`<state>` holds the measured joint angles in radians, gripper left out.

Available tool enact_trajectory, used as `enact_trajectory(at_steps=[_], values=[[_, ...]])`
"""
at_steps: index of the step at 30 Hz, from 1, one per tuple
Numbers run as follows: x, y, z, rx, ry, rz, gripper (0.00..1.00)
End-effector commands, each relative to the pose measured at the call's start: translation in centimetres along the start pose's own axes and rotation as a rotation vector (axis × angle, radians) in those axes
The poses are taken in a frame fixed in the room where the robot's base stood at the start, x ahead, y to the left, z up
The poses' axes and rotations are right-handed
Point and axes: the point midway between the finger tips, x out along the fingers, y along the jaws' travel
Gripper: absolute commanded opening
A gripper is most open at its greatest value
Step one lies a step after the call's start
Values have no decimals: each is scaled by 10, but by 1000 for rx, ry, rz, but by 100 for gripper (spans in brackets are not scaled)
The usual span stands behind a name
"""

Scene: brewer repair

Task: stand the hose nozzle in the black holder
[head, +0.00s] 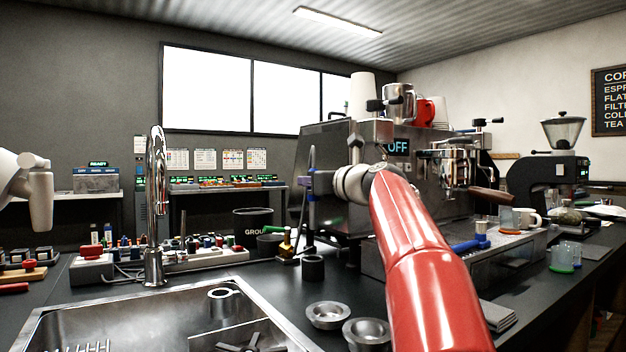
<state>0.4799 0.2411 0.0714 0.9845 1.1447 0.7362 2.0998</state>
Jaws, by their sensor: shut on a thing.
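My red arm reaches up from the bottom of the head view, and my gripper (316,184) points left at its far end, in front of the espresso machine. It is shut on a slim upright thing with a blue part, which looks like the hose nozzle (311,206). The nozzle's lower end is hard to make out against the dark machine. A short black cylinder with an open top, likely the black holder (313,268), stands on the dark counter below the gripper. The nozzle appears above the holder and apart from it.
The sink (140,317) with its tall tap (156,205) lies at the left front. A brass fitting (287,244) stands left of the holder. Two metal cups (327,315) stand in front of it. The espresso machine (335,150) rises behind. A black bin (253,222) stands behind left.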

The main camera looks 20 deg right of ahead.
Motion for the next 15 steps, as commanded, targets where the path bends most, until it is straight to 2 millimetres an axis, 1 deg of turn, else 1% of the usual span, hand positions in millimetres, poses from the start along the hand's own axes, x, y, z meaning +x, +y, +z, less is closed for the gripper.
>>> enact_trajectory(at_steps=[9, 15], values=[[0, 0, -28, 1, -1, -1, 0], [0, 0, -43, 0, 0, -2, 0]])
